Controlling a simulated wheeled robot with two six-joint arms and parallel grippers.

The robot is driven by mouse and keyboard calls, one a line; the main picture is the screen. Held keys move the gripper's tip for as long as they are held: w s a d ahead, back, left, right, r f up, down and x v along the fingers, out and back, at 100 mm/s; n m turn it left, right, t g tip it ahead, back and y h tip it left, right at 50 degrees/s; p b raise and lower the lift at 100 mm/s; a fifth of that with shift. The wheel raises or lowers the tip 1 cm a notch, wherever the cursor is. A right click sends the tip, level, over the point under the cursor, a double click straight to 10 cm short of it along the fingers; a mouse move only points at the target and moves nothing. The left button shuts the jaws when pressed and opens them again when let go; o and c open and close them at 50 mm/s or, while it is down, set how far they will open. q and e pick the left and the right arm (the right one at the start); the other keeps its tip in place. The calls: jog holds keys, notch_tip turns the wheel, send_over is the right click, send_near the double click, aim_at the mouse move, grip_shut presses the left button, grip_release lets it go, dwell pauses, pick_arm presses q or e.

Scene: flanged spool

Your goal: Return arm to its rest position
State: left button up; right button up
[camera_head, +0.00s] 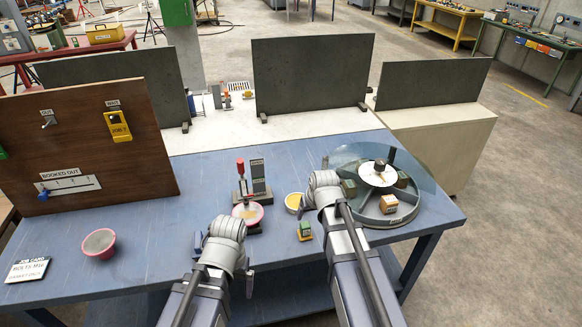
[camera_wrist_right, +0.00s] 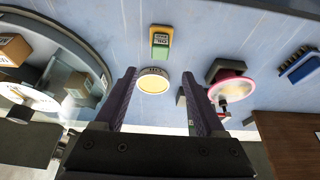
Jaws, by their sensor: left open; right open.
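My left gripper (camera_head: 229,240) is over the front edge of the blue table (camera_head: 150,290), its fingers mostly hidden behind my own wrist. My right gripper (camera_head: 314,190) is over the table, left of the round carousel (camera_head: 372,221). In the right wrist view my right gripper (camera_wrist_right: 159,78) has its two dark fingers wide apart, with nothing held between them. A yellow round dish (camera_head: 294,201) lies on the table below and shows between those fingers (camera_wrist_right: 152,81). A green and yellow box (camera_head: 304,231) sits in front of the dish.
The carousel has a clear cover and a tan box (camera_head: 388,204). Another pink bowl (camera_head: 99,243), a job card (camera_head: 27,270) and a brown board (camera_head: 85,150) are at left.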

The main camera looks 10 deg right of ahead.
aim_at(306, 225)
jog(key=b+x, duration=1.1)
jog(key=x, duration=0.1)
jog(key=shift+f, duration=0.15)
jog(key=shift+s, duration=0.1)
jog(key=p+v, duration=1.2)
jog(key=v, duration=0.1)
jog(key=b+x, duration=1.2)
jog(key=x, duration=0.1)
jog(key=shift+f+b, duration=0.25)
jog(key=shift+b, duration=0.05)
jog(key=w+r+m+p, duration=0.1)
jog(key=w+r+p, duration=0.2)
jog(key=r+p, duration=0.8)
jog(key=shift+w+a, duration=0.15)
jog(key=shift+a, duration=0.2)
